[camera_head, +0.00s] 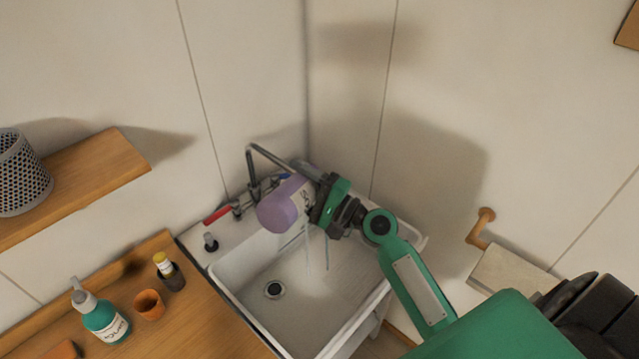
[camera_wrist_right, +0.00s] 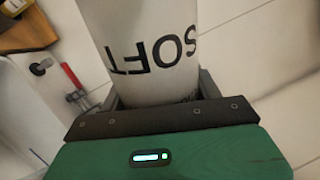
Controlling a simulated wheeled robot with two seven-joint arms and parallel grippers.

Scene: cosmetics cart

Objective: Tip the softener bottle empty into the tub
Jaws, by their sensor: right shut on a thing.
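The softener bottle is purple with a pale label (camera_head: 300,190) and lies tilted over the tub (camera_head: 238,268), its purple end (camera_head: 276,212) toward the left. My right gripper (camera_head: 324,203) is shut on the bottle, above the white tub. In the right wrist view the label (camera_wrist_right: 150,50) reads "SOFT" upside down, between the fingers. Thin pale streaks (camera_head: 308,248) hang below the bottle and gripper, over the basin. The bottle's mouth and what is left inside cannot be made out. My left gripper is not in view.
A tap (camera_head: 262,152) and a red lever (camera_head: 217,214) stand at the tub's back, close to the bottle. A wooden counter at left holds a teal pump bottle (camera_head: 104,322), an orange cup (camera_head: 149,304) and a small yellow-capped bottle (camera_head: 168,272). Walls meet behind.

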